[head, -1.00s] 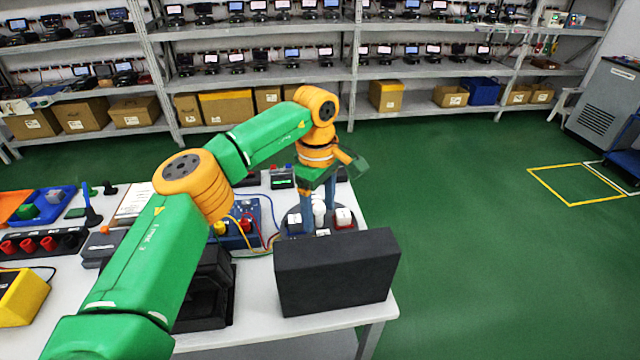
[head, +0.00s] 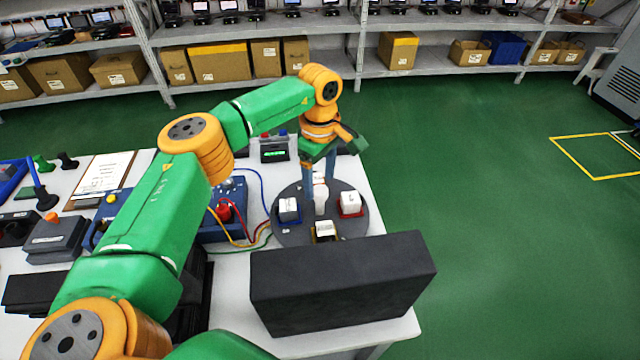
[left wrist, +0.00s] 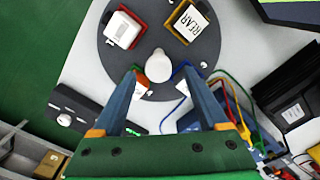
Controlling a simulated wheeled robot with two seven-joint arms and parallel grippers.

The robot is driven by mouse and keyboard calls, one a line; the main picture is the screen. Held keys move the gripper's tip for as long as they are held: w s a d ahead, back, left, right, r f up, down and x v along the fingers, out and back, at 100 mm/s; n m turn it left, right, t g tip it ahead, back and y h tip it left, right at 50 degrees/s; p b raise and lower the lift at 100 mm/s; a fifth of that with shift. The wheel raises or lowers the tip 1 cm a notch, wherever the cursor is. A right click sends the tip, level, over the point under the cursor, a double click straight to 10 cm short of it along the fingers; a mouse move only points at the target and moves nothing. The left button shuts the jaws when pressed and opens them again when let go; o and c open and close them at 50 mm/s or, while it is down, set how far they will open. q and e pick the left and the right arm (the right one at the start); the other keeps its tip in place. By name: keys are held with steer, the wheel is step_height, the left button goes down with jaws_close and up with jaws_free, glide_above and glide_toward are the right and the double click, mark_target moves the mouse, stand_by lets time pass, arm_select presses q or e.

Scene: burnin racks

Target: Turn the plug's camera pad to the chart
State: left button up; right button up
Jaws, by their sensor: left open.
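A dark round turntable (head: 282,236) lies on the white table, also seen in the left wrist view (left wrist: 197,57). It bears a white central knob (head: 320,198) and white-topped pads: a red-edged one (head: 350,203), a yellow-edged one (head: 325,231) and a blue-edged one (head: 289,208). In the left wrist view the yellow-edged pad reads "REAR" (left wrist: 188,22). Another pad (left wrist: 137,88) is partly hidden by a finger. My left gripper (head: 321,178) is open, pointing down at the far side of the knob, which shows between and just beyond its fingertips (left wrist: 158,72). I cannot identify a chart. My right gripper is out of view.
A large black box (head: 343,283) stands at the table's front edge, close to the turntable. A blue unit with coloured cables (head: 222,212) sits left of the turntable. A small display device (head: 273,148) stands behind. Open green floor lies right of the table.

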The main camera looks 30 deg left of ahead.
mark_target(320, 190)
arm_select(q)
steer(key=shift+w+a+f, duration=0.1)
steer(key=shift+w+f, duration=0.05)
steer(key=shift+f, duration=1.35)
jaws_close()
